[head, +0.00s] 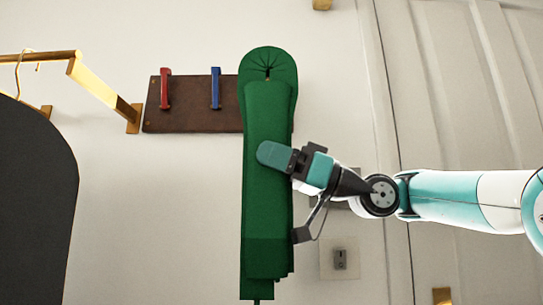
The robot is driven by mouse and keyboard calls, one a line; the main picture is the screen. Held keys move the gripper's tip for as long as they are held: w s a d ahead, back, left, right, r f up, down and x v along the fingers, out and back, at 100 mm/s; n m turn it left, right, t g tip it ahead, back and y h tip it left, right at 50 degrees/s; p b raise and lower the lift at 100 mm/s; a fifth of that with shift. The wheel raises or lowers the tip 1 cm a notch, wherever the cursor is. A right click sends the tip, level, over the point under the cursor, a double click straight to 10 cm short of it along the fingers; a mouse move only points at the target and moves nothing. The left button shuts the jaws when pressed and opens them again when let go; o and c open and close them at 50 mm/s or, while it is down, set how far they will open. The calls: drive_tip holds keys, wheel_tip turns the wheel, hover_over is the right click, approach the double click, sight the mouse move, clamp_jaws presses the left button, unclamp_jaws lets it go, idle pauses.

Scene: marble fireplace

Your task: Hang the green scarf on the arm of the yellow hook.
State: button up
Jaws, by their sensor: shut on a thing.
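The long green scarf (267,205) hangs upright in the middle of the head view, its looped top gathered into folds. My gripper (292,160) comes in from the right at the scarf's middle height and is shut on the scarf. The dark brown hook board (190,119) is on the wall behind, with its right end covered by the scarf. I cannot make out the yellow hook; the scarf hides that part. I cannot tell whether the scarf's loop is around a hook arm or only in front of it.
A red hook (165,88) and a blue hook (216,88) stand bare on the board. A brass rail (105,88) with a hanger (18,70) juts out at the left, above a dark rounded shape (35,210). A wall switch (340,259) and a panelled door (470,110) are at the right.

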drive_tip(key=shift+w+d+p, duration=0.1)
drive_tip(key=shift+w+p, duration=1.25)
drive_tip(key=shift+w, duration=1.4)
drive_tip(key=shift+w, duration=0.1)
